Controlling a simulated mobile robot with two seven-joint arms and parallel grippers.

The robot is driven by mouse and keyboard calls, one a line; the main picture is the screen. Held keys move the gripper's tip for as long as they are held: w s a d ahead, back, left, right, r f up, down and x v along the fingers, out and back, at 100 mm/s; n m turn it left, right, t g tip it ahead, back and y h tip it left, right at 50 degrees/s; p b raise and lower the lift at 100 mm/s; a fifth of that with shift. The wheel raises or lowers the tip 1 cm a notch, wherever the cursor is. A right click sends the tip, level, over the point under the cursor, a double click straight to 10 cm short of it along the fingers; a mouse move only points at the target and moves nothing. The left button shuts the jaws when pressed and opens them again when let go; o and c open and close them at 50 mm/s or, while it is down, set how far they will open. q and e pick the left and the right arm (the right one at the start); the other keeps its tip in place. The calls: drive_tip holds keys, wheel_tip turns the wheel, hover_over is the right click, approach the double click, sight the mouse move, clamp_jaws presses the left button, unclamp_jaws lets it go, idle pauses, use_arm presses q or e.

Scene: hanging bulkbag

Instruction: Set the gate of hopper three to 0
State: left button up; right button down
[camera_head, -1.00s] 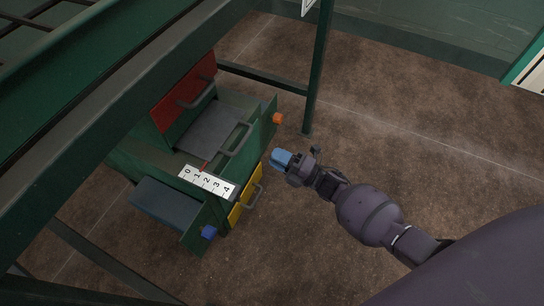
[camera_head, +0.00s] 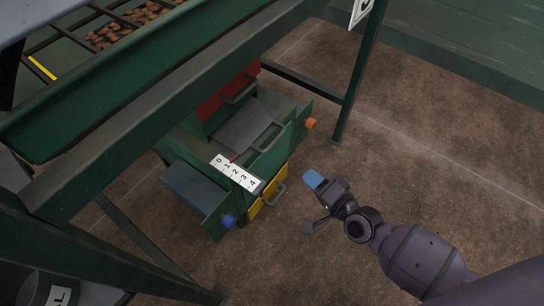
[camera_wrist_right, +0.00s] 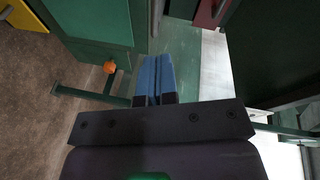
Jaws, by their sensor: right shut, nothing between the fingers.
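A green hopper outlet with a grey slide gate (camera_head: 246,126) stands under the frame. The gate has a dark bar handle (camera_head: 267,137). A white scale (camera_head: 237,173) numbered 0 to 4 lies beside it, with a small red pointer (camera_head: 234,158) near the 1 to 2 marks; its exact reading is too small to tell. No hopper number is readable. My right gripper (camera_head: 314,179) has blue fingers and is shut and empty, to the right of the handle and apart from it. Its fingers (camera_wrist_right: 157,76) lie together in the right wrist view. My left gripper is out of view.
A red panel (camera_head: 224,97) and yellow panel (camera_head: 268,196) have handles. Orange (camera_head: 311,123) and blue (camera_head: 228,221) knobs stick out at the corners. A green post (camera_head: 356,80) stands behind. The brown floor (camera_head: 430,130) at right is open.

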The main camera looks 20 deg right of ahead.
sight(265, 154)
drive_tip(key=w+a+m, duration=0.1)
drive_tip(key=w+a, duration=0.1)
drive_tip(key=w, duration=0.1)
drive_tip(key=w+a+f+m+b, duration=0.1)
drive_tip(key=w+a, duration=0.2)
drive_tip(key=w, duration=0.1)
drive_tip(key=w+a+f+g+b, duration=0.1)
drive_tip(key=w+a, duration=0.1)
drive_tip(key=w, duration=0.1)
drive_tip(key=shift+w+a+f+m+y, duration=0.2)
drive_tip(key=shift+a+m+y, duration=0.2)
idle(0.4)
